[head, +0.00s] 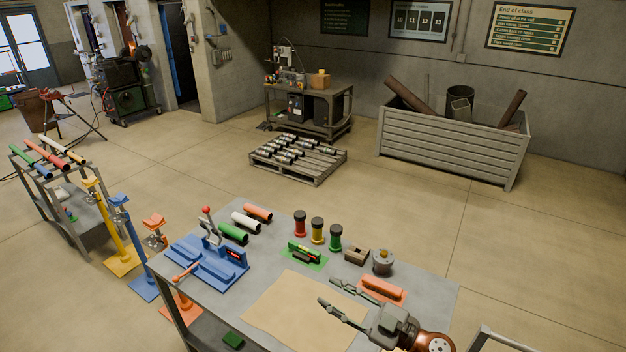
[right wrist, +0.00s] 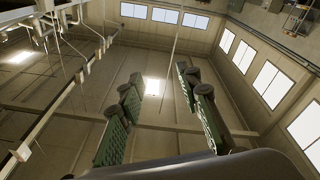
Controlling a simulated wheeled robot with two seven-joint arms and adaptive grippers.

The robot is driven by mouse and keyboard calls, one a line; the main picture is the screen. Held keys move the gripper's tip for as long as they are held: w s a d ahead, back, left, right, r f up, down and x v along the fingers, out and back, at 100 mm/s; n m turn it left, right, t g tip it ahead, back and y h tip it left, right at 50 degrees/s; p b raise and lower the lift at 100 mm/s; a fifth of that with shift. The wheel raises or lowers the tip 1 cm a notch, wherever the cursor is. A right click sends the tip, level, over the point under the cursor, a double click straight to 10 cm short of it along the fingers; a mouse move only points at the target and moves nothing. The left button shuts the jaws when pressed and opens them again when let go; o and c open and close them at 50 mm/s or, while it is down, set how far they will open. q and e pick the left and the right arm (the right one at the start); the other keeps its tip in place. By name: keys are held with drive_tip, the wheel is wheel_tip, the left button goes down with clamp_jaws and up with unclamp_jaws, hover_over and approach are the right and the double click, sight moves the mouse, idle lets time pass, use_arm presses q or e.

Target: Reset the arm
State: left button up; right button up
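My right gripper (head: 327,291) is at the lower right of the head view, above the front right part of the grey worktable (head: 440,292). Its two fingers are spread apart with nothing between them. In the right wrist view its green-padded fingers (right wrist: 154,80) are also apart and empty, with the far wall, windows and ceiling behind them. In the head view an orange block on a mat (head: 381,289) lies just beyond the fingers. My left gripper is in neither view.
A tan sheet (head: 290,312) covers the table's front middle. A blue fixture (head: 207,265), red, yellow and green spools (head: 317,231), a green level (head: 304,252) and a round metal part (head: 383,261) stand around it. A pallet (head: 297,160) lies beyond on open floor.

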drive_tip(key=w+d+f+m+t+h, duration=0.1)
drive_tip(key=w+d+m+t+h, duration=0.1)
drive_tip(key=d+m+t+h, duration=0.5)
drive_tip(key=w+d+f+m+t+h, duration=0.1)
drive_tip(key=w+d+m+t+h, duration=0.2)
drive_tip(key=d, duration=0.5)
drive_tip(key=s+d+f+m+g+h, duration=0.3)
drive_tip(key=s+d+f+m+h, duration=0.15)
drive_tip(key=d+f, duration=0.35)
drive_tip(key=s+d+f+m+g+h, duration=0.3)
drive_tip(key=d+f+h, duration=0.2)
drive_tip(key=d+f, duration=0.3)
drive_tip(key=s+f+g+y, duration=0.1)
drive_tip(key=s+f+g, duration=0.4)
drive_tip(key=s+f, duration=0.55)
drive_tip(key=s+f+g+y, duration=0.1)
drive_tip(key=s+f+g, duration=0.5)
drive_tip(key=s, duration=0.8)
wheel_tip(320, 180, down, 38)
drive_tip(key=s+a+f+n+b, duration=0.1)
drive_tip(key=s+a+n+b, duration=0.15)
drive_tip(key=b, duration=0.45)
drive_tip(key=s+f+g+b, duration=0.2)
drive_tip(key=s+f+b, duration=0.2)
drive_tip(key=s+f, duration=1.5)
wheel_tip(320, 180, down, 3)
drive_tip(key=shift+s+f+b, duration=0.1)
drive_tip(key=shift+s+b, duration=0.2)
drive_tip(key=shift+b, duration=0.1)
